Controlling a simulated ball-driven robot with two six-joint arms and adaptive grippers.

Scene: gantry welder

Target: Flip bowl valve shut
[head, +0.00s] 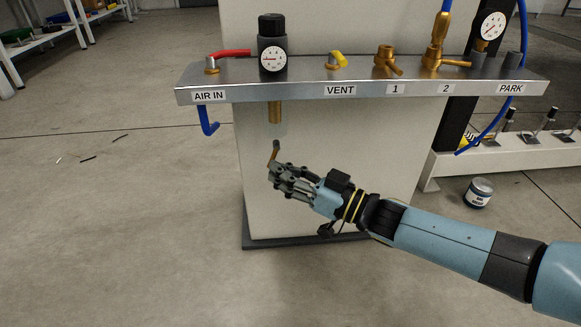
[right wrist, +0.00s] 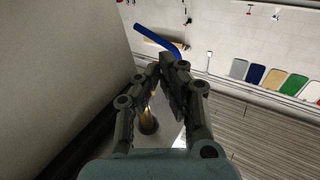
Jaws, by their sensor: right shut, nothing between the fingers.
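The bowl (head: 279,128) hangs under the black regulator with the round gauge (head: 272,58); it is pale, with a brass part (head: 275,111) at its top. A small copper-brown valve lever (head: 275,150) shows below the bowl, nearly upright and slightly tilted. My right gripper (head: 273,172) is shut and empty, with its fingertips at the lever's lower end; I cannot tell whether they touch it. In the right wrist view, the fingertips (right wrist: 170,66) are together, and a brass piece (right wrist: 148,119) shows partly behind the fingers. My left gripper is not in view.
A metal shelf (head: 440,85) overhangs the gripper, carrying a red-handled valve (head: 231,54), a yellow-handled vent valve (head: 338,58) and brass fittings (head: 385,59). A blue hose (head: 207,122) hangs at left. The white pedestal (head: 345,135) stands behind my arm. A can (head: 479,193) stands on the floor.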

